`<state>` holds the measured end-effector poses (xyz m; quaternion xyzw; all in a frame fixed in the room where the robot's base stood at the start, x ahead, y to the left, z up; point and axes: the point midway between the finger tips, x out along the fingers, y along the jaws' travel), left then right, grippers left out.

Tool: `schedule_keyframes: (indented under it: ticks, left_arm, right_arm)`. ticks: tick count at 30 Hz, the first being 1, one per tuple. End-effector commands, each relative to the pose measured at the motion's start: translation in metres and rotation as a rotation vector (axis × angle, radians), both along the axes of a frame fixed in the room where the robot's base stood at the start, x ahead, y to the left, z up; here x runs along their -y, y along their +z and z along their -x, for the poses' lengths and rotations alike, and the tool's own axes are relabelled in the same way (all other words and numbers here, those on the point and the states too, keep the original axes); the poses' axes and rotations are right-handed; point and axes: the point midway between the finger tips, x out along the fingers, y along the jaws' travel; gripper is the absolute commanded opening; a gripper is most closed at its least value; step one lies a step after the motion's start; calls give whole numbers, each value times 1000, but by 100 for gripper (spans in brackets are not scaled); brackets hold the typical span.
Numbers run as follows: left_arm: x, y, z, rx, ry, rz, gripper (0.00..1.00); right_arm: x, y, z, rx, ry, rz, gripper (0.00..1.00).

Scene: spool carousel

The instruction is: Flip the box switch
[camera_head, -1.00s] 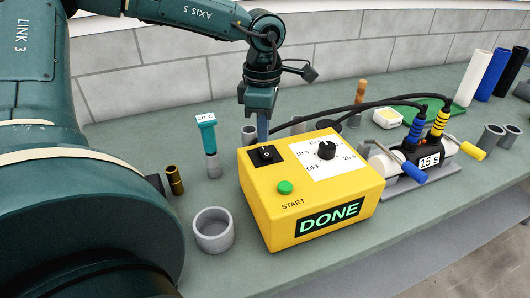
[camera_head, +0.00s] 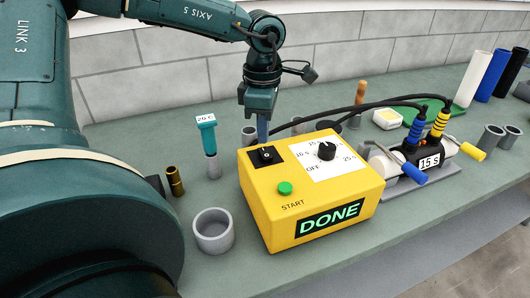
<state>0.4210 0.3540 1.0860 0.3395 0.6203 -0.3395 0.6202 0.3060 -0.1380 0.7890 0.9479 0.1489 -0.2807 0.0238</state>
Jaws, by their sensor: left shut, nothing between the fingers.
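A yellow box (camera_head: 262,212) stands on the bench in the middle of the view. Its top carries a black switch (camera_head: 267,155) at the far left corner, a green START button (camera_head: 285,188) and a black dial (camera_head: 326,151). Its front display (camera_head: 330,219) reads DONE. My left gripper (camera_head: 263,138) points down, shut and empty, at the far edge of the box just behind the switch. Whether its fingertips touch the switch I cannot tell. My right gripper is not in view.
A clamp unit (camera_head: 430,160) labelled 15 S stands right of the box, with black cables looping behind. A grey cup (camera_head: 213,231), a brass piece (camera_head: 175,181) and a teal-topped tool (camera_head: 207,135) stand to the left. Coloured tubes (camera_head: 489,75) are at the far right.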

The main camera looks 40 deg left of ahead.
Motion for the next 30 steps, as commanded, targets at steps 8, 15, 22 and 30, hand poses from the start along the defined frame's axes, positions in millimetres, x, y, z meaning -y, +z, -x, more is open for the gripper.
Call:
schedule_keyframes:
  ticks: [8, 15, 22, 30]
  left_arm:
    - [0, 0, 0, 0, 0, 0, 0]
    - [0, 0, 0, 0, 0, 0, 0]
    - [0, -2, 0, 0, 0, 0, 0]
    - [0, -6, 0, 0, 0, 0, 0]
  right_arm:
    - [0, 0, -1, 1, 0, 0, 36]
    - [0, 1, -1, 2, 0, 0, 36]
    - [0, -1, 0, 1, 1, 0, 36]
    - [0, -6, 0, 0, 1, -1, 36]
